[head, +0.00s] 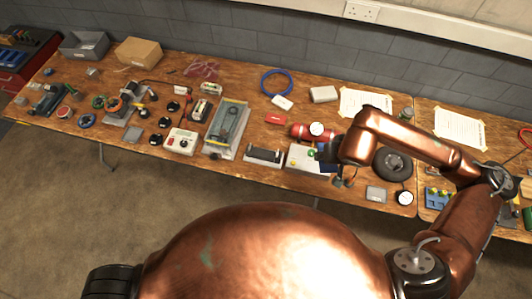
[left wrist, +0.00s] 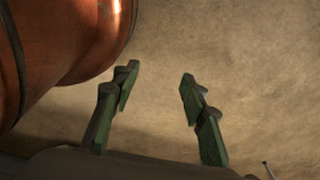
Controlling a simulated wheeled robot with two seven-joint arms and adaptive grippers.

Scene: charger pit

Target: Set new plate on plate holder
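I cannot single out the new plate or the plate holder for certain. A grey tray with a flat part in it (head: 228,128) lies mid-table in the head view. A dark open-topped block (head: 264,155) lies right of it. A white-topped box (head: 299,156) stands beside that, partly hidden by my right arm. My right gripper (head: 338,172) points down over the table by this box; its fingers are small and partly hidden, and I cannot see a hold. My left gripper (left wrist: 156,78) is open and empty above bare floor in the left wrist view; it does not show in the head view.
The wooden table (head: 235,82) is crowded. A red cylinder with a gauge (head: 301,131), a dark wheel (head: 393,163), a blue cable ring (head: 277,82) and a white control box (head: 181,141) lie on it. A cardboard box (head: 138,51) stands at the back left. The floor in front is clear.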

